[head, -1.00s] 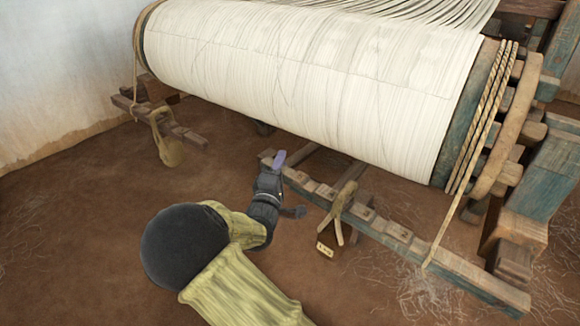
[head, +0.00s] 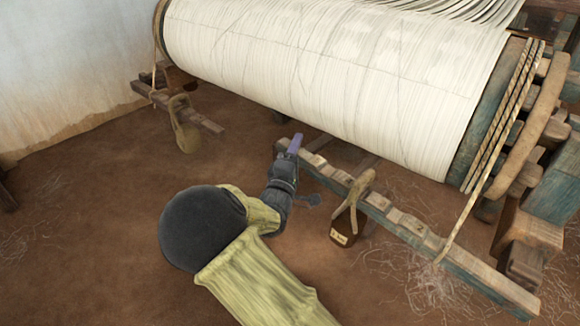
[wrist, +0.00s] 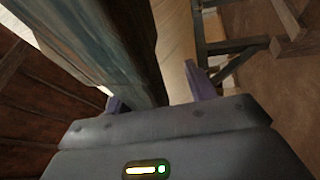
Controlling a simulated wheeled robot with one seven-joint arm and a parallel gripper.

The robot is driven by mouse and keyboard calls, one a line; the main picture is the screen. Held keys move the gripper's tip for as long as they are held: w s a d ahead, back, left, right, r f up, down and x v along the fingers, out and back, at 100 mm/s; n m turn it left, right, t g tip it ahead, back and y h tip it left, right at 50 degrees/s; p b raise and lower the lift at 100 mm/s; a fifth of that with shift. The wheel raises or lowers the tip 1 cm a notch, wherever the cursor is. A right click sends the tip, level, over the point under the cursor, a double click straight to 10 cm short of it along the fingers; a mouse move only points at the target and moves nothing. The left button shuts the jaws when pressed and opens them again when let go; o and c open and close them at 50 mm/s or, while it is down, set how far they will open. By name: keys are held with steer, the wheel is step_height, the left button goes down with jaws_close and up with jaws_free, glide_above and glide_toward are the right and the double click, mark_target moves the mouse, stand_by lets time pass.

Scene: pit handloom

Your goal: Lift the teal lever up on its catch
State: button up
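The teal lever (head: 405,222) is a long notched wooden bar with worn teal paint, slanting below the cloth roller from upper left to lower right. My gripper (head: 294,146) is at its far left end. In the wrist view the lever (wrist: 105,45) runs down between the two purple fingers of my gripper (wrist: 158,97). The fingers are apart, with a pale gap between the lever and the right finger. Its tip is hidden behind the gripper body. I cannot make out the catch.
A brown labelled weight (head: 345,226) hangs by a strap from the lever, right of my gripper. The large cloth roller (head: 335,80) is just above. The earthen floor at left is clear.

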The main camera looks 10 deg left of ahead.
steer(key=p+v, duration=0.5)
steer(key=v, duration=1.2)
steer(key=shift+s, duration=0.1)
steer(key=shift+c, duration=0.2)
